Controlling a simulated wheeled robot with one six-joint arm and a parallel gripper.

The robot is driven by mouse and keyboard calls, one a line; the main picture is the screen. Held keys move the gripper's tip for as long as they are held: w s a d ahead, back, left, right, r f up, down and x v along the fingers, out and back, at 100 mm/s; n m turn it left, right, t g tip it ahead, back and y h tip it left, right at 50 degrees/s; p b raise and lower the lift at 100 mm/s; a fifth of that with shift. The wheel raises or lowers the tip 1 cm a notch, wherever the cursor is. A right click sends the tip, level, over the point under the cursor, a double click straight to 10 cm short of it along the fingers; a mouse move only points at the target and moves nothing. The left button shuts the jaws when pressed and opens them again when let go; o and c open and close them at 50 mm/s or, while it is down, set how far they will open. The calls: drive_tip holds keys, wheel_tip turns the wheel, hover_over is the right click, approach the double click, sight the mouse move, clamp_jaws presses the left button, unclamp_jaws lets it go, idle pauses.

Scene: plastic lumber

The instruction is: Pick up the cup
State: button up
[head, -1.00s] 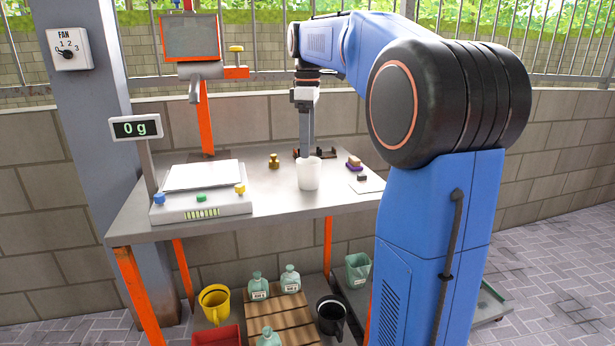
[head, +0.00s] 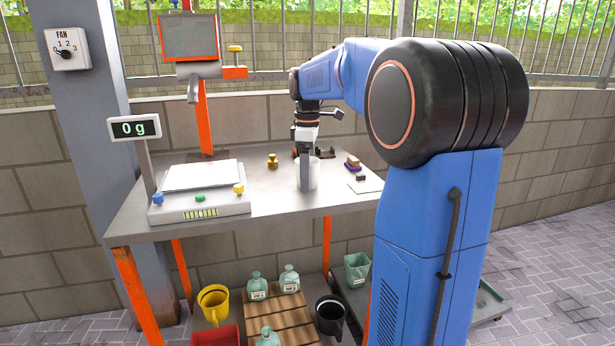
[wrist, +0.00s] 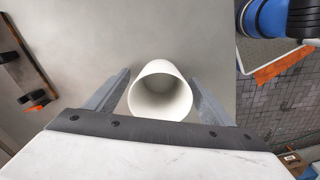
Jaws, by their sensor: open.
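The white cup (head: 314,174) stands upright on the grey metal table (head: 258,222). In the wrist view the empty cup (wrist: 160,92) shows its open mouth between my two fingers. My gripper (head: 306,186) is lowered at the cup, with a finger in front of part of it in the head view. In the wrist view my gripper (wrist: 160,97) is open, one finger on each side of the cup. A narrow gap shows on both sides, and the fingers do not appear to be closed on it.
A scale (head: 202,204) stands on the table to the left, its display (head: 134,128) reading 0 g. A brass weight (head: 272,161) and a brush (head: 353,163) are near the cup. Bottles and buckets, including a yellow bucket (head: 214,304), are below.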

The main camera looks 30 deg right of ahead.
drive_tip(key=c, duration=1.1)
drive_tip(key=shift+r, duration=0.15)
